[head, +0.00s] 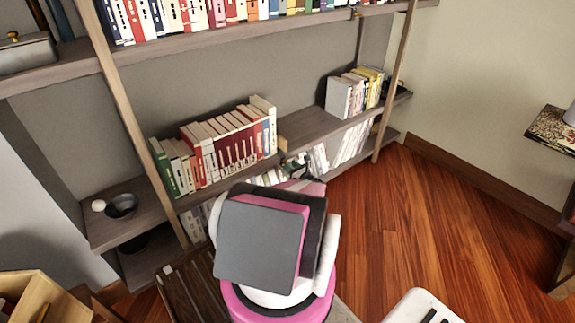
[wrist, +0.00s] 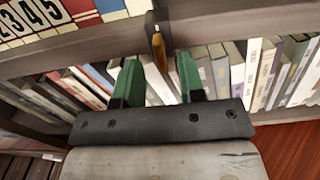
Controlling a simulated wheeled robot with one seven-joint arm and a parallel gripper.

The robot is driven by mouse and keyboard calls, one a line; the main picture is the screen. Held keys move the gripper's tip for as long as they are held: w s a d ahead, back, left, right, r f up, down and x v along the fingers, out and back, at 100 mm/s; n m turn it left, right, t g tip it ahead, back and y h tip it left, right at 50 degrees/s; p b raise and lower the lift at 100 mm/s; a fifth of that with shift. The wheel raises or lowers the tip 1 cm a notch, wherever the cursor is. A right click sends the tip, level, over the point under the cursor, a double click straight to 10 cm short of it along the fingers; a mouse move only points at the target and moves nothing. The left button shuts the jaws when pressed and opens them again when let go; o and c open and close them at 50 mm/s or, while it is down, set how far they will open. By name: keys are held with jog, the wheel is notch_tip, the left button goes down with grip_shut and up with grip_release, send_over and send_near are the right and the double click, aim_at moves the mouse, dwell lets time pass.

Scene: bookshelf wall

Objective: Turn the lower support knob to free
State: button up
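A small yellow-brown knob (wrist: 159,48) in a dark bracket is at the front edge of the shelf in the wrist view. It looks like the lower support knob; I cannot read its setting. My gripper (wrist: 158,70) has two green fingers, held apart on either side of the line to the knob. The knob appears between and just beyond the fingertips; I see no clear contact. A small dark fitting shows on the lower shelf edge (head: 283,145) just above my arm.
Numbered red-and-white books (head: 232,145) stand on the middle shelf above the gripper. More books (wrist: 250,75) stand on the shelf below. A dark bowl (head: 121,206) and a white ball sit at left. A wooden box (head: 40,290) is lower left. Wooden floor (head: 430,220) is clear at right.

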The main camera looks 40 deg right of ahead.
jog(key=shift+w, duration=1.55)
grip_shut()
jog(key=shift+n, duration=0.3)
jog(key=shift+a+f+n, duration=0.1)
jog(key=shift+n, duration=4.2)
jog(key=shift+a+f+n, duration=0.1)
jog(key=shift+n, duration=4.2)
